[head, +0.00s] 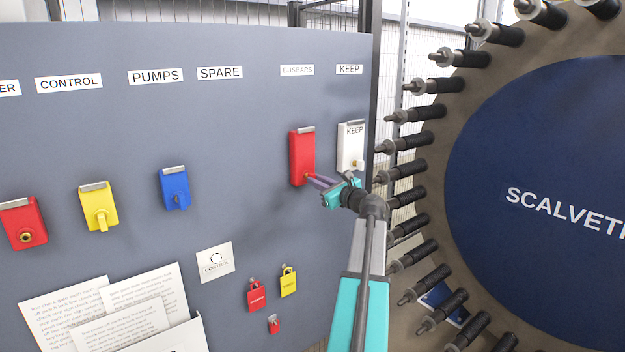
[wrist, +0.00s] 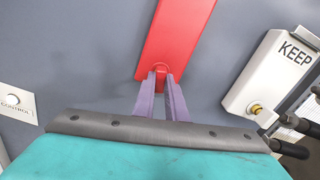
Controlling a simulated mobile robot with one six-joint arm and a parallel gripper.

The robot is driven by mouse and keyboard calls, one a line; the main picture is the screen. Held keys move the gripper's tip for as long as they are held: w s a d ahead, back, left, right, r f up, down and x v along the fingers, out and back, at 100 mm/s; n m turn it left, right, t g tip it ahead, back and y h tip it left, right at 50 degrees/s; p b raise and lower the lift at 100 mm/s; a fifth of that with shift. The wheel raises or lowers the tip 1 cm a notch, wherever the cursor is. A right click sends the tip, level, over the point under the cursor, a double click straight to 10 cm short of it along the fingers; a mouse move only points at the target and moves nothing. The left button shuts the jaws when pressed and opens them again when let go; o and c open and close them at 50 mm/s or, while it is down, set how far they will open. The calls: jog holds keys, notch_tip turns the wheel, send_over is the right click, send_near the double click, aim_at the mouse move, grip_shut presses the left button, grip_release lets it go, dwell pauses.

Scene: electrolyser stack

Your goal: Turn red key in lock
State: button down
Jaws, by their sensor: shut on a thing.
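The tall red lock box (head: 302,150) hangs on the grey panel under the BUSBARS label, and its red face fills the top middle of the wrist view (wrist: 180,35). My gripper (head: 310,179) reaches the lower end of this box from the right. In the wrist view its two purple fingers (wrist: 162,88) are closed together at the box's lower end, on the red key. The key (wrist: 166,71) is mostly hidden between the fingers, and I cannot tell its turn angle.
A white KEEP box (head: 350,148) with a brass lock stands close to the right of my gripper. Red, yellow and blue boxes (head: 174,188) hang at left. Padlocks (head: 257,294) and papers (head: 140,295) are below. The large stack with bolts (head: 540,190) stands at right.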

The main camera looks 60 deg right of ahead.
jog(key=shift+r+m, duration=0.1)
jog(key=shift+m, duration=1)
jog(key=c, duration=1.7)
grip_release()
jog(key=shift+w, duration=0.1)
jog(key=b+v, duration=0.5)
jog(key=v, duration=0.9)
